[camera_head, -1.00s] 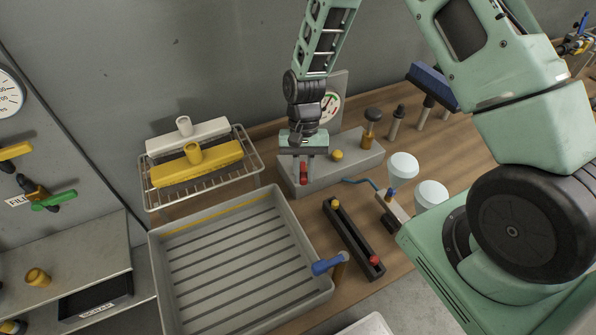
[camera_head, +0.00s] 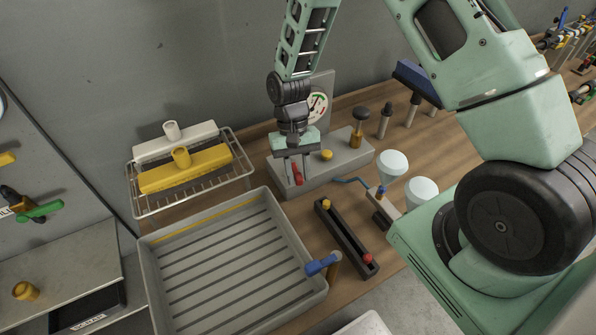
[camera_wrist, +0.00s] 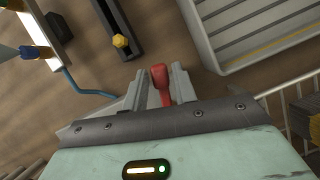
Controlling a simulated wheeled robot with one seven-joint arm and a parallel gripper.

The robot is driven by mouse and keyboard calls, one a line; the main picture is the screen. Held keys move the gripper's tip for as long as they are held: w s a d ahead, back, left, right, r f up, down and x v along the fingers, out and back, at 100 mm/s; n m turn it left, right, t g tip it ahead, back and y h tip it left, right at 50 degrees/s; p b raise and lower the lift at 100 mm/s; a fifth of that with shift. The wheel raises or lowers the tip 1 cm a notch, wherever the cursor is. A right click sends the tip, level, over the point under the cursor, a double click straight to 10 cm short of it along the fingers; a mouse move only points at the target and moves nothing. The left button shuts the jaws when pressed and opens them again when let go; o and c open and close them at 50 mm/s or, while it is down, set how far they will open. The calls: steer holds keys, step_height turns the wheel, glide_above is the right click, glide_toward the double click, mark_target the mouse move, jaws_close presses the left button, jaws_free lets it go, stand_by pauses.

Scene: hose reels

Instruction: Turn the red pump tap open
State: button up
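The red pump tap (camera_head: 297,174) is a small lever on the front of the grey pump box (camera_head: 338,160). My gripper (camera_head: 297,180) points down at the box's left part, with one finger on each side of the red lever. In the wrist view my gripper (camera_wrist: 161,83) has its fingers apart, and the red tap handle (camera_wrist: 159,77) lies between them. A narrow gap shows beside the handle, so the fingers do not look closed on it. The tap's base is hidden by the gripper. The gauge (camera_head: 317,107) stands behind the box.
A yellow knob (camera_head: 327,155) and a brass post (camera_head: 358,130) are on the box. A ribbed grey tray (camera_head: 150,270), a wire rack (camera_head: 190,208) with yellow and white blocks, a dark slotted bar (camera_head: 345,240), and white cups (camera_head: 391,165) stand around it.

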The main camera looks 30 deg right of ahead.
steer(key=shift+o, duration=0.6)
steer(key=b+v, duration=0.4)
steer(key=v, duration=1.3)
steer(key=shift+w+r, duration=0.15)
steer(key=shift+r, duration=0.05)
steer(key=shift+d, duration=0.1)
steer(key=s+a+r+n+t+b, duration=0.15)
steer(key=s+a+n, duration=0.25)
steer(key=s+a, duration=0.55)
steer(key=s+a+n+t, duration=0.1)
steer(key=s+n, duration=0.2)
steer(key=s, duration=0.5)
steer(key=s+a+f+n+t+b, duration=0.1)
steer(key=s+n, duration=0.2)
steer(key=s, duration=0.5)
steer(key=shift+s+a+f+n+t, duration=0.25)
steer(key=shift+s+a+n+t, duration=0.05)
steer(key=shift+s+a+t, duration=0.1)
